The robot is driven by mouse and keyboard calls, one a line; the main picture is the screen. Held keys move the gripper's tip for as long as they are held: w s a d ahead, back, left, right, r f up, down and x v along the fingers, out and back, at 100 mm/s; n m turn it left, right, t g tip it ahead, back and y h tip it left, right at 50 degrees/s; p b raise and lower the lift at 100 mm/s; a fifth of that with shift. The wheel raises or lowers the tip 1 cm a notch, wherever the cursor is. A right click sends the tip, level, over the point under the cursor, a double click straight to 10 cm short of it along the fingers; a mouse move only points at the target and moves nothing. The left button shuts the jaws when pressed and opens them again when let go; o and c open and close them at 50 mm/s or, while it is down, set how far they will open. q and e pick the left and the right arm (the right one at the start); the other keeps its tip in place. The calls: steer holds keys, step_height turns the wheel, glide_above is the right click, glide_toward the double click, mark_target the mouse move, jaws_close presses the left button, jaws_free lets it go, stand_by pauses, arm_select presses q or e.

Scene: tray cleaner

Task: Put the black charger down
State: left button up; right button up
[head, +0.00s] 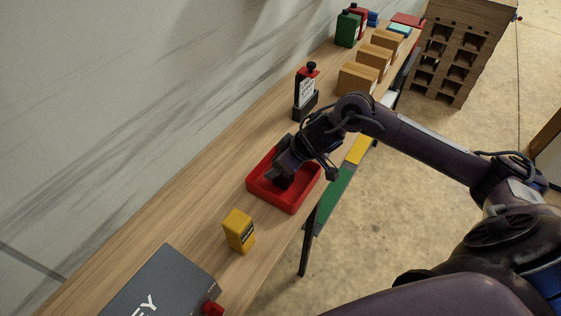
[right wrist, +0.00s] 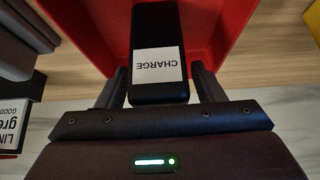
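The black charger (right wrist: 158,48) has a white label reading CHARGE and lies lengthwise between the fingers of my right gripper (right wrist: 160,75). Both fingertips appear to touch its sides. In the head view my right gripper (head: 282,172) points down into the red tray (head: 292,205), and the charger there is mostly hidden by the dark gripper. The red tray also shows behind the charger in the right wrist view (right wrist: 225,25). I cannot tell whether the charger touches the tray floor. My left gripper is not in view.
A yellow box (head: 239,231) stands just in front of the tray. A grey box (head: 160,285) lies at the near end. A red and black labelled item (head: 306,88) stands behind my gripper, with cardboard boxes (head: 357,78) farther back. The table's right edge is close to the tray.

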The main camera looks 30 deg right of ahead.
steer(key=shift+s+d+r, duration=0.1)
steer(key=shift+r, duration=0.35)
steer(key=b+v, duration=0.1)
steer(key=v, duration=1)
steer(key=shift+d+r, duration=0.1)
